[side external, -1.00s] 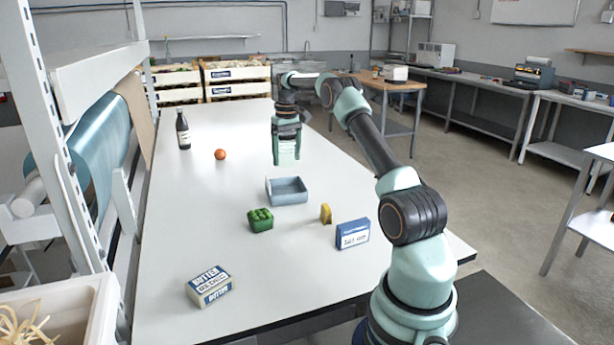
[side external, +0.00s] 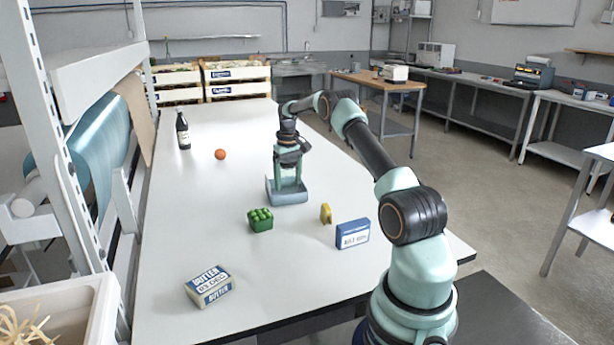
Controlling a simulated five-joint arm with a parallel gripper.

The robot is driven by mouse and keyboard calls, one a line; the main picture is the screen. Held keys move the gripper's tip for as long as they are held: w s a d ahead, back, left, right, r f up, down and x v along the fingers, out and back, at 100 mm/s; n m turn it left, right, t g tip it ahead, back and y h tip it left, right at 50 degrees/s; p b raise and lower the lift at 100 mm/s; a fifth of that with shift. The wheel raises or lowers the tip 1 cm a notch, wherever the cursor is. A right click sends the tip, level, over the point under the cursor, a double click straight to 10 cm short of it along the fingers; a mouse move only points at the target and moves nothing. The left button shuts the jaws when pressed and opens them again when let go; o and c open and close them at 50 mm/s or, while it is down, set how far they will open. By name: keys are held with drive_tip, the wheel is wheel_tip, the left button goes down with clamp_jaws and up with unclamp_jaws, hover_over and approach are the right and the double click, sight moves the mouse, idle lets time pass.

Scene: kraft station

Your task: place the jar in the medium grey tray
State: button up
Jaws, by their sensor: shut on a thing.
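The grey tray (side external: 287,198) sits on the white table near its middle, a small blue-grey open box. My gripper (side external: 289,180) points down over the tray, with its fingertips inside the tray walls. It is shut on the jar (side external: 289,172), which shows only as a pale patch between the fingers. The jar looks upright. Its lower part is hidden by the tray's front wall, so I cannot tell whether it touches the tray floor.
A green carton (side external: 260,219), a yellow item (side external: 326,213) and a blue-and-white box (side external: 353,233) stand in front of the tray. A butter box (side external: 209,286) lies at front left. An orange (side external: 220,154) and dark bottle (side external: 183,130) stand at back left.

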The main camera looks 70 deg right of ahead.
drive_tip(key=shift+f, duration=0.3)
drive_tip(key=o, duration=1.4)
